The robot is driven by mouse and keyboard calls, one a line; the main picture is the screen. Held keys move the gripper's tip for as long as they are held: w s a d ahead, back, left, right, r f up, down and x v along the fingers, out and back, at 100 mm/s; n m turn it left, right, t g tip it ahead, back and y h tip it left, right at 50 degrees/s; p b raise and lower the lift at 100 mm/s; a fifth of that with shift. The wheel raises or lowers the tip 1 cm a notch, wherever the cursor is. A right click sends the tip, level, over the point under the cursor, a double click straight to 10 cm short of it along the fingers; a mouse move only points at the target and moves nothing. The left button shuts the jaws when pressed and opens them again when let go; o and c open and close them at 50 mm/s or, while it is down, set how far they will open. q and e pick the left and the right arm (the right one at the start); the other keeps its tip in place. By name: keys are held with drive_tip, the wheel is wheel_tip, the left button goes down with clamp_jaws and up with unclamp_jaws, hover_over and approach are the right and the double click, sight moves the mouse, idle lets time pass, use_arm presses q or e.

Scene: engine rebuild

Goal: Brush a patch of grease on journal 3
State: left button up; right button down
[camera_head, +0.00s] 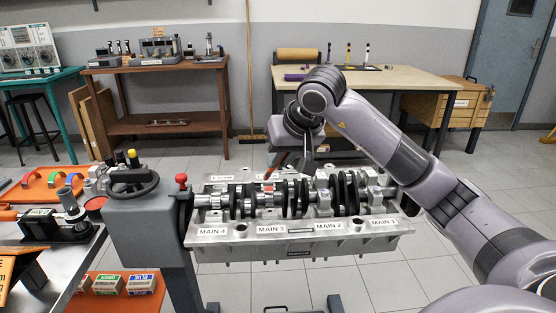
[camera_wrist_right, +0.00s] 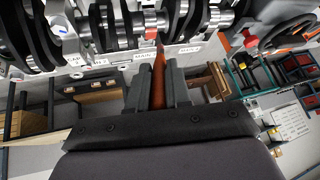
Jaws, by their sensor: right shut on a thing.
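The crankshaft (camera_head: 335,197) lies in the engine block (camera_head: 215,236), whose front edge carries the labels MAIN 4 to MAIN 1. Journal 3 is in the stretch behind the MAIN 3 label (camera_head: 271,229), partly hidden between dark crank webs. My right gripper (camera_head: 291,155) is above the shaft, shut on a slim orange-red brush (camera_head: 275,166) that slants down to the left. In the right wrist view the brush (camera_wrist_right: 158,82) sits between both fingers, its tip close to the shaft. A small reddish spot shows below the tip; contact is unclear. My left gripper is out of view.
A stand with a handwheel (camera_head: 132,184) and a red knob (camera_head: 181,179) is at the block's left end. Open floor lies behind the block.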

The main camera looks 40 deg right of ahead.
wheel_tip(320, 180, up, 4)
drive_tip(key=shift+f+p, duration=0.1)
drive_tip(key=shift+p, duration=1.05)
drive_tip(key=shift+r+p, duration=0.55)
drive_tip(key=shift+r, duration=0.1)
